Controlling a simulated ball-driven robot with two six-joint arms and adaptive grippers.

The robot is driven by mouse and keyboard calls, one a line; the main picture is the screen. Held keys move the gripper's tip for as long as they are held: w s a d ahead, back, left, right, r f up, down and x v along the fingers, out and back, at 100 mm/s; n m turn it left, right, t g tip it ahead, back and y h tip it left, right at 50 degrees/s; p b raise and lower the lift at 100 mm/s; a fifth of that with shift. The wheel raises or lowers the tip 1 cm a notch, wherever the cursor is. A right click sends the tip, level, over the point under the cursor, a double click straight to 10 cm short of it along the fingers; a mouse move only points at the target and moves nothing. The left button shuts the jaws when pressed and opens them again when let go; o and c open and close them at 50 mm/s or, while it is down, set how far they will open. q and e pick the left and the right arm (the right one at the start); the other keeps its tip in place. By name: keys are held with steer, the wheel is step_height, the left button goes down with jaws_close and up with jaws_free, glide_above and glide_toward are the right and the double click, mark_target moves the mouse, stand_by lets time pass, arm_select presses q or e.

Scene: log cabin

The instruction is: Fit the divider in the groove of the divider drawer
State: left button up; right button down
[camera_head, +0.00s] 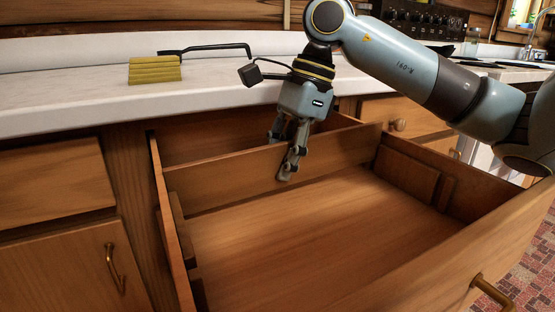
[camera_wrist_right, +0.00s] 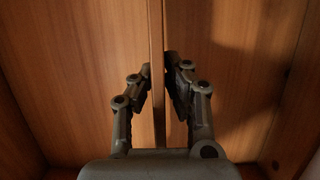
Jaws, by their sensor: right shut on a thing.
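The divider (camera_head: 230,175) is a flat wooden board standing on edge across the divider drawer (camera_head: 320,240), towards its back. My right gripper (camera_head: 289,160) reaches down from above and is shut on the divider's upper edge near its middle. In the right wrist view the divider (camera_wrist_right: 157,60) is a thin strip between the two fingers of the gripper (camera_wrist_right: 158,95). Its left end is close to the drawer's left wall and its right end close to the right wall. I cannot tell whether the ends sit in a groove. My left gripper is out of view.
Raised wooden blocks (camera_head: 447,192) line the drawer's inner right wall, and similar ones (camera_head: 181,220) the left. The drawer floor in front of the divider is bare.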

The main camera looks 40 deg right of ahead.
mark_target(293, 140)
steer(key=shift+s+a+f, duration=0.1)
steer(key=shift+a+f, duration=0.6)
steer(key=shift+f, duration=0.25)
steer(key=c, duration=1.3)
jaws_free()
steer(key=shift+s+d+r, duration=0.2)
steer(key=shift+d+r, duration=1.35)
steer(key=v, duration=0.2)
steer(key=a+v, duration=0.1)
steer(key=v, duration=0.1)
steer(key=shift+d+r, duration=0.1)
steer(key=shift+r, duration=0.35)
steer(key=shift+d+r, duration=0.25)
steer(key=shift+r, duration=0.25)
steer(key=shift+a+r, duration=0.1)
steer(key=shift+r, duration=0.05)
steer(key=shift+w, duration=0.15)
